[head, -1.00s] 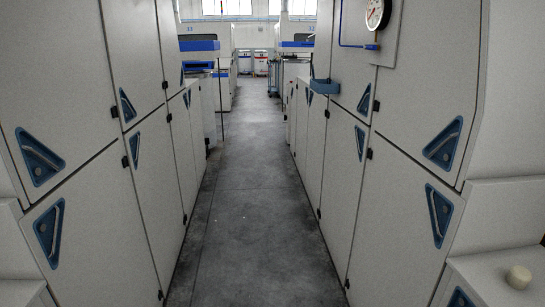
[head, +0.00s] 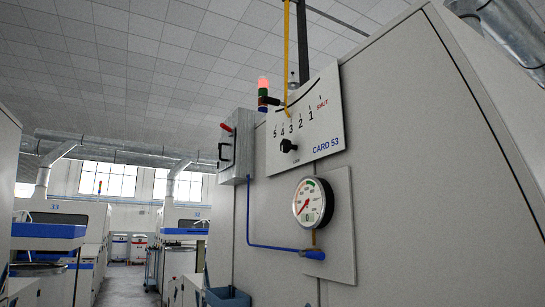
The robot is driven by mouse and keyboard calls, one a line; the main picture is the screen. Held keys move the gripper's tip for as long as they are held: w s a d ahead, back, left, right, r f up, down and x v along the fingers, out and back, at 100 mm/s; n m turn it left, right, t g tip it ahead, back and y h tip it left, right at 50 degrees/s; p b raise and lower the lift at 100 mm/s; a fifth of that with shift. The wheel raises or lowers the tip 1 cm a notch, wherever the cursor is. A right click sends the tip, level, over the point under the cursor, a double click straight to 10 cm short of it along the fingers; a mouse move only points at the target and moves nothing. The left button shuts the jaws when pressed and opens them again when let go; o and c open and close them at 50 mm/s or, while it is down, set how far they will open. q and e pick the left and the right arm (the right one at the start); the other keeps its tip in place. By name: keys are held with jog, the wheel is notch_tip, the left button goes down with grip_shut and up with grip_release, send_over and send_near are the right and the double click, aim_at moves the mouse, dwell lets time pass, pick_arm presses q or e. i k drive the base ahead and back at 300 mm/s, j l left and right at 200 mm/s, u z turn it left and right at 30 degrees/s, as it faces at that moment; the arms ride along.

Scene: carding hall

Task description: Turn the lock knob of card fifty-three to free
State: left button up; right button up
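A white panel (head: 325,122) lettered "CARD 53" is on the upper part of the grey machine at the right. It carries a curved scale from 5 down to 1 and then "SHUT" in red. A small black knob (head: 288,146) sits on the panel below the scale. Neither of my grippers is in view.
Below the panel are a round gauge (head: 310,203) and a blue pipe (head: 268,246) with a blue handle. A grey box (head: 237,147) with a red lever juts out to the left. A signal lamp (head: 263,83) glows red on top. The aisle (head: 122,285) at lower left is open.

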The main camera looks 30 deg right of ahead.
aim_at(285, 145)
jog(key=i+z, duration=0.25)
jog(key=i, duration=0.3)
jog(key=i+z, duration=0.3)
jog(key=i, duration=0.25)
jog(key=i+j+z, duration=0.25)
jog(key=i, duration=0.3)
